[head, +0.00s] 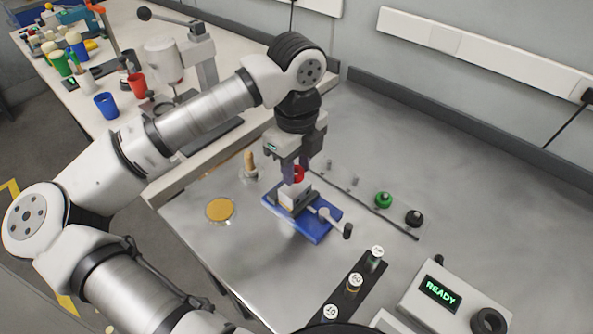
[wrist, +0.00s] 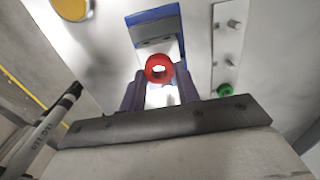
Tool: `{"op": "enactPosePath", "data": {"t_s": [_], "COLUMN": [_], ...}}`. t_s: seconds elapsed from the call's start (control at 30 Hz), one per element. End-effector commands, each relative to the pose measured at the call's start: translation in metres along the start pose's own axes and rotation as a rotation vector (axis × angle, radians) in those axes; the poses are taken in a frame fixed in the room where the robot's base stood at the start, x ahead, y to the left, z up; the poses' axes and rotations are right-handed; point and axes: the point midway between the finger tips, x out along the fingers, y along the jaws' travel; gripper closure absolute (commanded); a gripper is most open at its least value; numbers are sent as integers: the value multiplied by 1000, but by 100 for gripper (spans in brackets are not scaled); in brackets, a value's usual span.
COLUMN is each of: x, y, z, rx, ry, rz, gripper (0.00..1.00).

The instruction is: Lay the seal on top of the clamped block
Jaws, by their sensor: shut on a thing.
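The seal, a red ring (head: 298,174), is between the fingertips of my gripper (head: 291,178). In the wrist view my gripper (wrist: 160,88) is shut on the red ring (wrist: 149,68). A pale block (head: 287,199) sits in the blue vise (head: 314,232) on the metal table. The ring is close above the block; I cannot tell whether they touch. In the wrist view part of the blue vise (wrist: 152,17) shows beyond the ring, and a bright surface shows through and below the ring.
A yellow dish (head: 220,210) and a wooden-handled tool (head: 250,166) stand left of the vise. Green (head: 383,199) and black (head: 414,217) knobs are on the right. A dark rack with capped vials (head: 355,281) and a READY console (head: 440,291) are in front.

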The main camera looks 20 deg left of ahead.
Motion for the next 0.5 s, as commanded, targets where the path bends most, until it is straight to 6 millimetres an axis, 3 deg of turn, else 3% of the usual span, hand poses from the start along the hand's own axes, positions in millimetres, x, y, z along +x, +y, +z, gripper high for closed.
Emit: {"op": "enactPosePath", "data": {"t_s": [0.2, 0.5], "x": [24, 26], "y": [0, 0], "z": [0, 0], "rx": [0, 0], "ry": [1, 0], "rz": [1, 1], "gripper": [90, 90]}}
